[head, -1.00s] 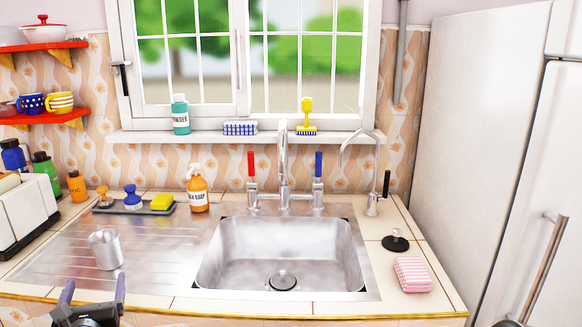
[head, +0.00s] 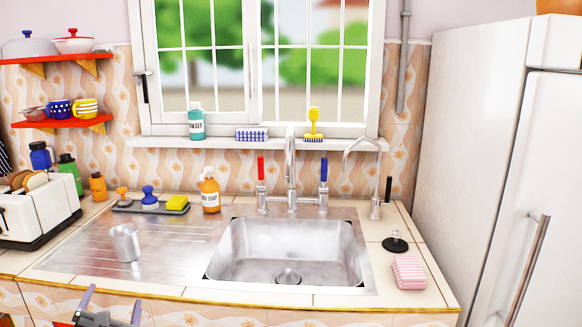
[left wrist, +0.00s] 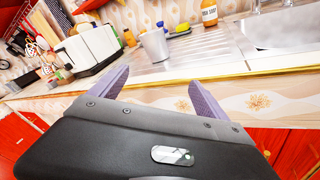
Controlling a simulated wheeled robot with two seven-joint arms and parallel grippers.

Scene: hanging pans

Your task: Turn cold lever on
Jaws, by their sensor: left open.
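The faucet (head: 291,175) stands behind the sink, with one lever on each side. The blue lever (head: 324,170), which looks like the cold one, is on its right and points upright. The red lever (head: 261,168) is on its left, also upright. My left gripper (head: 112,302) is low at the left of the head view, in front of the counter edge and far from the levers. In the left wrist view its two purple fingers (left wrist: 158,80) are spread, with nothing between them. The levers are outside the left wrist view. My right gripper is in neither view.
A metal cup (head: 125,243) stands on the drainboard. A soap bottle (head: 210,191) and a sponge tray (head: 150,207) sit left of the faucet. A curved side tap (head: 376,205) rises to the right. The sink basin (head: 288,250) is empty.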

